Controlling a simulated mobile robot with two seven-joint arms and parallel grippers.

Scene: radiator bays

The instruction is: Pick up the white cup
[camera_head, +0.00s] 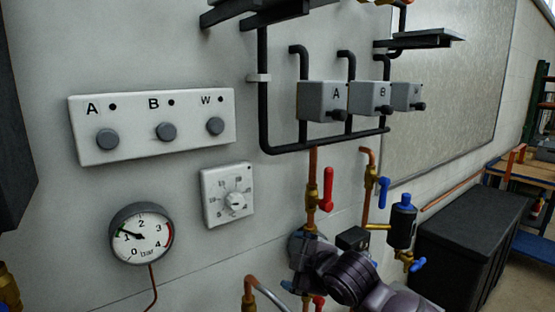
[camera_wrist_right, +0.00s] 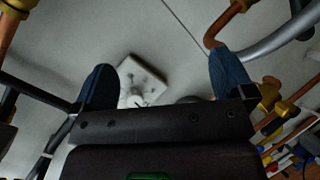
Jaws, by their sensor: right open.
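I see no white cup in the head view or in the right wrist view. My right gripper (camera_wrist_right: 165,85) is open in the right wrist view, with its two dark blue fingers spread wide. Nothing is between the fingers. Beyond them is the wall with a white dial box (camera_wrist_right: 148,80), partly hidden by the gripper. In the head view a dark arm of mine shows at the lower middle, but no gripper shows there. My left gripper is in neither view.
On the wall are a button panel (camera_head: 152,122), a pressure gauge (camera_head: 141,234) and a dial thermostat (camera_head: 228,195). Pipes, a red-handled valve (camera_head: 327,190) and a blue-handled valve (camera_head: 383,191) stand near my arm. A black chest (camera_head: 462,243) stands at the right.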

